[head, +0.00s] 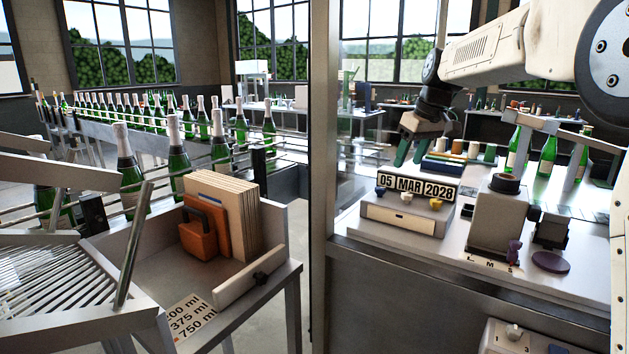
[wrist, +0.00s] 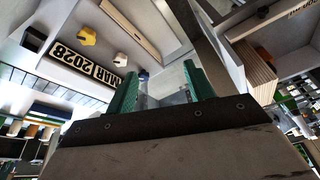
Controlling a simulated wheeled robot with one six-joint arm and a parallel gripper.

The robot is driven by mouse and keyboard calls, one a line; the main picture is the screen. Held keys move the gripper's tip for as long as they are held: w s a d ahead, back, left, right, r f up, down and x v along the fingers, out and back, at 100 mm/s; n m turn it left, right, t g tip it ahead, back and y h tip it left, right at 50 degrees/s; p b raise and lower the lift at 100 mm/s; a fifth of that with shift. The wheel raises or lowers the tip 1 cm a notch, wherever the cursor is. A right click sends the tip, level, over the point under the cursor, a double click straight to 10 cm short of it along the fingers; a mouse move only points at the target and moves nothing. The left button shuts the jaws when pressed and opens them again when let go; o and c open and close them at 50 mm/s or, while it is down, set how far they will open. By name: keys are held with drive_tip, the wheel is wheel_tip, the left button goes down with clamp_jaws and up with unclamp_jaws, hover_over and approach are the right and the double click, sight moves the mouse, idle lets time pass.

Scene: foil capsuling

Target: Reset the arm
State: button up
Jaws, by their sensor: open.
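My gripper (head: 412,150) hangs at the end of my arm over the bench at the right, in the head view. Its two green fingers are apart with nothing between them. In the wrist view the open gripper (wrist: 160,92) points past the edge of the date box (wrist: 75,35). In the head view the date box (head: 400,219) stands below my gripper and reads "05 MAR 2028". It has small knobs and a drawer front. My gripper is apart from it.
The bench (head: 470,250) also carries a grey machine (head: 497,222), a purple disc (head: 550,262) and green bottles (head: 547,155). A post (head: 322,170) stands left of the bench. Beyond it are a side table with an orange case (head: 197,232) and a bottle conveyor (head: 95,195).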

drive_tip(key=s+r+m, duration=0.2)
drive_tip(key=s, duration=1.3)
drive_tip(key=s+f+m, duration=0.1)
drive_tip(key=s+f, duration=0.3)
drive_tip(key=s, duration=0.6)
drive_tip(key=s+f+m+g+h, duration=0.1)
drive_tip(key=s+f, duration=0.4)
drive_tip(key=s, duration=0.5)
drive_tip(key=s+d+f+m+h, duration=0.1)
drive_tip(key=s+f, duration=0.3)
drive_tip(key=s, duration=0.7)
drive_tip(key=shift+f+m+g, duration=0.15)
drive_tip(key=shift+m+g, duration=0.15)
drive_tip(key=shift+m, duration=0.2)
